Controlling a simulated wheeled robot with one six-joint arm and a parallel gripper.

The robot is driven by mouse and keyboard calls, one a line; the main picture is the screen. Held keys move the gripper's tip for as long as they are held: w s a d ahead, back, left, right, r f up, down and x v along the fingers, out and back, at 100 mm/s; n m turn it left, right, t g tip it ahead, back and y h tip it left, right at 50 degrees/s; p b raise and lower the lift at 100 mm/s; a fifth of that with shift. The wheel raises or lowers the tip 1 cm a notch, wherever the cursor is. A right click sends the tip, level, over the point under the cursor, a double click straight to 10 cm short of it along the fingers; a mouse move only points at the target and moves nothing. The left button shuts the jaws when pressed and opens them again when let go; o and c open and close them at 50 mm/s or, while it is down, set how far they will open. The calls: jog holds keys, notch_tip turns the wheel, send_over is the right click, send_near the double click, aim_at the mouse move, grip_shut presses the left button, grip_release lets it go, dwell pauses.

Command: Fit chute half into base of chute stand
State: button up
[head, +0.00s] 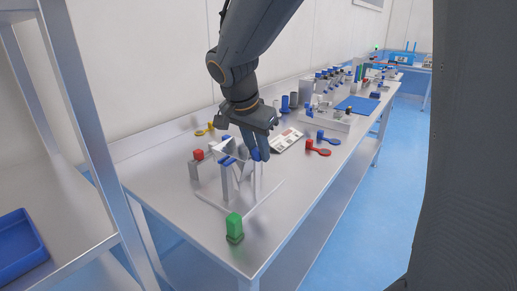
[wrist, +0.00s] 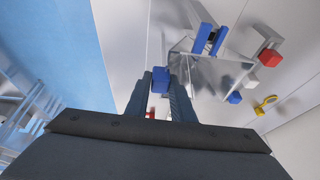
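The chute stand stands at the near end of the steel table, with a pale flat base (head: 262,203), grey uprights and blue tops (head: 228,161). A shiny metal chute half (wrist: 210,68) shows in the wrist view, beside a pair of blue bars (wrist: 209,40). My gripper (head: 257,154) is low over the stand's right side, pointing down. In the wrist view its fingers (wrist: 160,88) close on a blue block (wrist: 160,78), which looks like the chute half's grip. Where the block joins the metal, and whether the chute half touches the base, is hidden.
A red-topped block (head: 198,155) stands left of the stand and a green block (head: 234,228) at the front edge. Table right of the base is clear.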

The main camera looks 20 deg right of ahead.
jog(key=o, duration=0.5)
jog(key=v, duration=0.8)
jog(key=shift+w+b, duration=0.1)
jog(key=shift+b, duration=0.25)
jog(key=shift+d, duration=0.1)
